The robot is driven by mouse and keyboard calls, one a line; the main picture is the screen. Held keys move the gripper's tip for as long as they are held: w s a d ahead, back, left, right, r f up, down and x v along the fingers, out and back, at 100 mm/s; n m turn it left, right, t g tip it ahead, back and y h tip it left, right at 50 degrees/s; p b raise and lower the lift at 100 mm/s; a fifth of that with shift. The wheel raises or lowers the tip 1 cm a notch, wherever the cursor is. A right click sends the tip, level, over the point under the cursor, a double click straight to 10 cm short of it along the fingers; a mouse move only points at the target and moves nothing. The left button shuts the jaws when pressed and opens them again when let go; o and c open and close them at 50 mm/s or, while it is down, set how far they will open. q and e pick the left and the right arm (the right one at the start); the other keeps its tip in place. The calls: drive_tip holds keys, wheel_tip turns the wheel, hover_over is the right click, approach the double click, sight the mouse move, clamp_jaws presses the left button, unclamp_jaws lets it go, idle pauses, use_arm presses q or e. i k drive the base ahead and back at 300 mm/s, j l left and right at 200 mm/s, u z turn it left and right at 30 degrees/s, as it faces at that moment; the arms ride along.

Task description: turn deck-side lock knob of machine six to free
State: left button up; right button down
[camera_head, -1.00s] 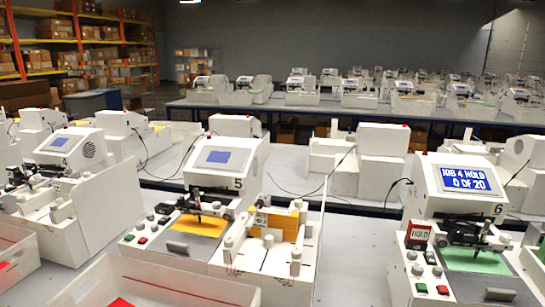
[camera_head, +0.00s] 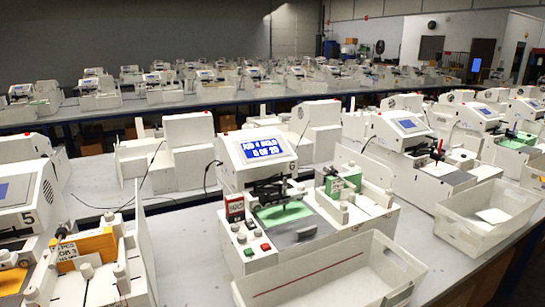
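Machine six (camera_head: 258,195) is a white pen plotter near the middle of the head view. Its blue screen (camera_head: 263,148) shows white text like "JOB 4 HOLD" and "0 OF 20". Small grey knobs (camera_head: 241,238) sit on the front left panel above a green button (camera_head: 248,252) and a red button (camera_head: 265,246). A green sheet (camera_head: 283,214) lies on its deck. I cannot tell which knob is the deck-side lock knob or how it is turned. Neither of my grippers shows.
A white bin (camera_head: 335,282) stands in front of machine six, and another (camera_head: 487,228) is at the right. Machine five (camera_head: 22,215) is cut off at the left edge. More plotters stand behind on long tables. Bare tabletop (camera_head: 190,255) lies between machines five and six.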

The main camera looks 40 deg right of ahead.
sight(343, 207)
drive_tip(key=z, duration=1.65)
drive_tip(key=i+l+u, duration=0.3)
drive_tip(key=l+u, duration=0.3)
drive_tip(key=i+l+u, duration=0.3)
drive_tip(key=k+j, duration=0.05)
drive_tip(key=k, duration=0.05)
